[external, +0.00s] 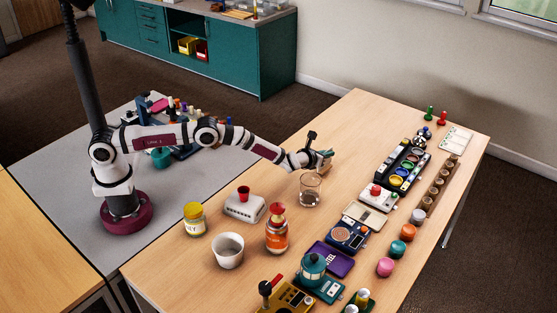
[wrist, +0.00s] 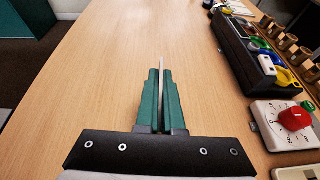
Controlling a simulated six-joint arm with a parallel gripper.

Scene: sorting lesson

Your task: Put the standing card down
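My gripper (external: 325,159) is over the middle of the wooden table (external: 255,180), just behind and above a clear glass (external: 311,190). In the wrist view its green fingers (wrist: 162,100) are close together, with a thin pale card (wrist: 162,75) seen edge-on between them. The card stands on edge in the grip, and its face is turned out of sight. I cannot tell whether its lower edge touches the table.
A black tray of coloured cups (external: 403,165) and a row of brown cups (external: 443,180) stand to the right. A white box with a red knob (external: 377,197) is nearer. Jars and a white cup (external: 228,251) stand in front. The table beyond my gripper is clear.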

